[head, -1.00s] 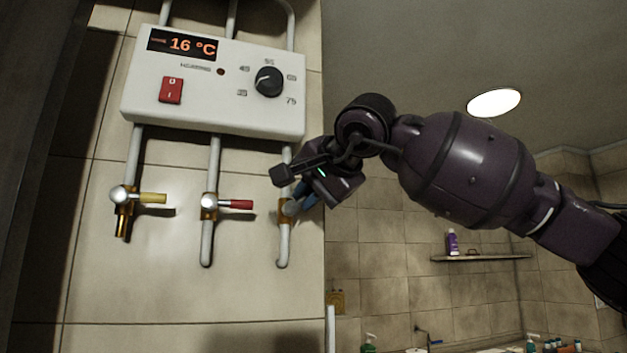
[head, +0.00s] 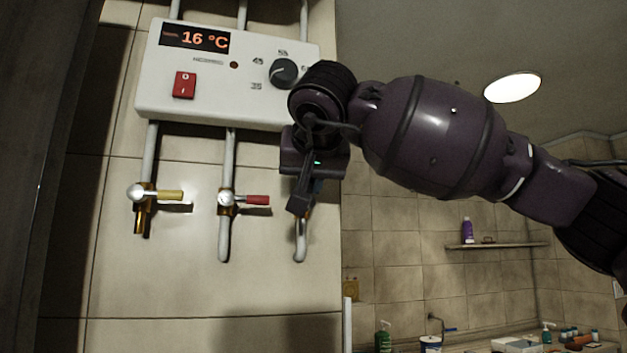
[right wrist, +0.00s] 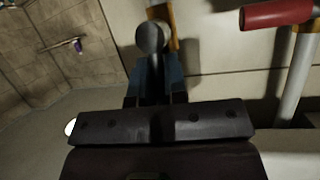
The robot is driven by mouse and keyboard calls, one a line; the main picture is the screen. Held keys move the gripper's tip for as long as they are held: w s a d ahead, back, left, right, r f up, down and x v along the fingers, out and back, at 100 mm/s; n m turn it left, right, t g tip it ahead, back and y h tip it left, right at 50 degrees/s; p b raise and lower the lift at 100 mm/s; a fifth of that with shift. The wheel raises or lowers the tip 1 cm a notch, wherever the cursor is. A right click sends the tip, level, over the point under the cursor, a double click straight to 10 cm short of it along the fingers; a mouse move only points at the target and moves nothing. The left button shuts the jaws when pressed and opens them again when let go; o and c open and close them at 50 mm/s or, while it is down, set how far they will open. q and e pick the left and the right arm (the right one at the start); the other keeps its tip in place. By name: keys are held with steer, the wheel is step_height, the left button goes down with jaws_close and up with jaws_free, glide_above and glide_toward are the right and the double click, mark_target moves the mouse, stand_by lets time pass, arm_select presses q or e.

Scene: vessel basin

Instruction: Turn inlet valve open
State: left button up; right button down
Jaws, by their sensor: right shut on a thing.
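The right-hand valve (head: 301,216) sits on the rightmost pipe below the heater box, mostly hidden behind my right gripper (head: 300,205). Its round grey hub shows in the right wrist view (right wrist: 150,38), with brass behind it. My right gripper (right wrist: 153,85) is shut on the valve's handle (right wrist: 155,66), just below the hub in that view. Blue surfaces show on both sides of the handle; I cannot tell whether they are finger pads or handle. In the head view the gripper hangs downward over the valve. My left gripper is not in view.
The white heater box (head: 215,105) reads 16 °C and has a red switch (head: 184,84) and black dial (head: 284,73). The yellow-handled valve (head: 168,195) and red-handled valve (head: 255,199) are to the left. A shelf (head: 495,245) is on the far wall.

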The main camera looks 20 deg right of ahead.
steer(key=shift+w+a+f+n+h, duration=0.1)
steer(key=shift+a+f+n+h, duration=0.25)
steer(key=shift+f, duration=0.25)
steer(key=shift+d, duration=0.1)
steer(key=c, duration=1.2)
jaws_free()
steer(key=shift+r, duration=0.2)
steer(key=shift+s+r, duration=0.2)
steer(key=shift+s, duration=0.1)
steer(key=b+v, duration=0.2)
steer(key=v, duration=0.8)
steer(key=shift+f, duration=0.1)
